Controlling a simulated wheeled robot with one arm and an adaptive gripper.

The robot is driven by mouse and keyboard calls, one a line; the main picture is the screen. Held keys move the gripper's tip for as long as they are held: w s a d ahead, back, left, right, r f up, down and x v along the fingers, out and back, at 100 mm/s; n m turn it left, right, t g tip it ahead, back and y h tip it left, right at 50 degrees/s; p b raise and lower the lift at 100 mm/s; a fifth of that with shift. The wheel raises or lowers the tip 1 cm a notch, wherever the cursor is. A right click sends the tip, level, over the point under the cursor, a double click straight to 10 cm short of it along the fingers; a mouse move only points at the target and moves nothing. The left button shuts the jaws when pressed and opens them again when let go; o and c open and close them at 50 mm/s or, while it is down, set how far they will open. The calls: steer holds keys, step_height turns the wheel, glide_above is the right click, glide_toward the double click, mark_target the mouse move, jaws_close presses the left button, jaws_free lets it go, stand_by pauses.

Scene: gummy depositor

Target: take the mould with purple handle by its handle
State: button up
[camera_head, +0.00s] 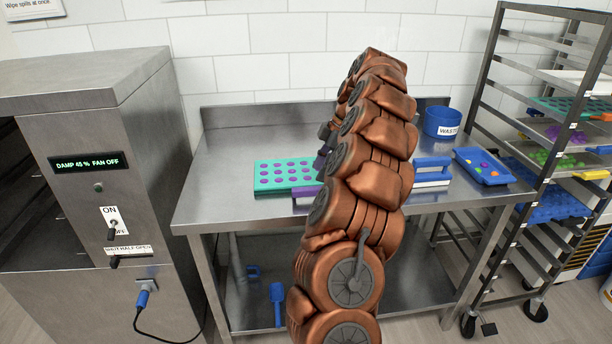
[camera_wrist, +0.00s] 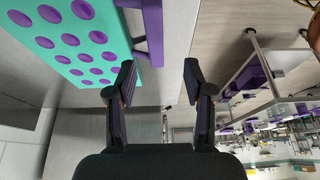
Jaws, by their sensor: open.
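The mould (camera_head: 264,185) is a teal tray with rows of purple cavities, lying on the steel table left of my arm. Its purple handle (camera_head: 303,191) is at the front right edge, partly hidden by my arm. In the wrist view the mould (camera_wrist: 112,40) fills the upper left, and the purple handle (camera_wrist: 153,32) stands out from its right side. My gripper (camera_wrist: 159,80) is open and empty, with its fingers pointing toward the handle. The handle lies ahead of the gap, nearer the left finger; I cannot tell whether they touch.
A blue handled tool (camera_head: 432,163), a blue waste tub (camera_head: 442,122) and a blue tray (camera_head: 473,155) with coloured pieces are right of my arm. A wheeled rack (camera_head: 487,75) with trays stands at the right. A steel cabinet (camera_head: 145,200) stands at the left.

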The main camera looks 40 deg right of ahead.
mark_target(312, 188)
steer(key=shift+s+d+f, duration=0.15)
steer(key=shift+d+f, duration=0.05)
steer(key=shift+d, duration=0.2)
steer(key=shift+w+p+x, duration=0.15)
steer(key=shift+p+x, duration=0.5)
steer(key=shift+x, duration=1.25)
steer(key=shift+w+p+x, duration=0.15)
steer(key=shift+p+x, duration=0.45)
steer(key=shift+x, duration=1.3)
steer(key=shift+r, duration=0.1)
jaws_close()
